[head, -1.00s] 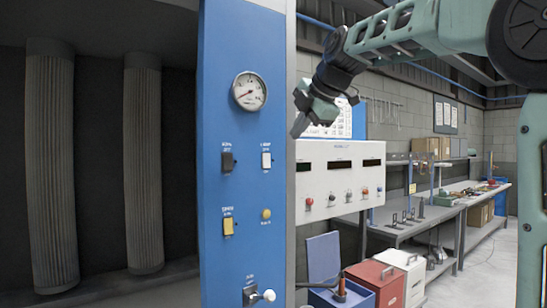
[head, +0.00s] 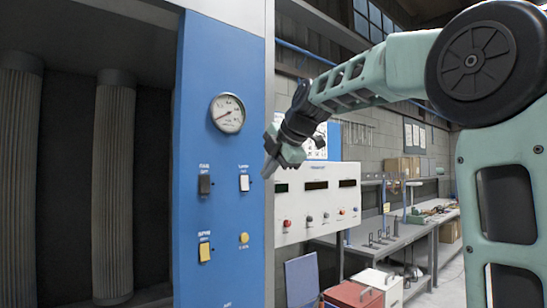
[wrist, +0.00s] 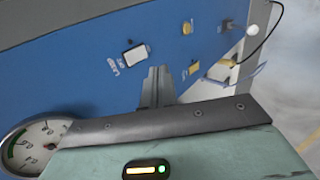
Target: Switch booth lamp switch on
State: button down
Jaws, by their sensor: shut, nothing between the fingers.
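The booth lamp switch appears to be the white rocker (head: 244,183) on the blue panel (head: 222,150), below the gauge and right of a black switch. Its small label seems to read "lamp". The white rocker also shows in the wrist view (wrist: 135,55), up and left of my fingers. My gripper (head: 268,170) is shut and empty, just right of the white rocker at the panel's right edge, slightly higher than it. In the wrist view its fingertips (wrist: 158,75) point toward the panel. I cannot tell whether they touch it.
A round gauge (head: 228,113) sits above the switches. A black switch (head: 204,184), a yellow switch (head: 204,252) and a yellow button (head: 244,238) are nearby. A white control box (head: 318,195) hangs behind to the right, with workbenches beyond.

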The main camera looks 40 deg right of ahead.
aim_at(245, 185)
jog(key=w+f+p, duration=0.1)
jog(key=w, duration=0.1)
jog(key=w+f+p, duration=0.1)
jog(key=w, duration=0.1)
jog(key=w+f+p, duration=0.1)
jog(key=w, duration=0.2)
jog(key=shift+w+f+p, duration=0.1)
jog(key=shift+f+p, duration=0.15)
jog(key=shift+p, duration=0.05)
jog(key=shift+a, duration=0.1)
jog(key=shift+f, duration=0.1)
jog(key=shift+w+f+b, duration=0.15)
jog(key=shift+f+b, duration=0.2)
jog(key=shift+b, duration=0.9)
jog(key=shift+r+p, duration=0.35)
jog(key=shift+r, duration=0.1)
jog(key=shift+r+p, duration=0.35)
jog(key=shift+r, duration=0.4)
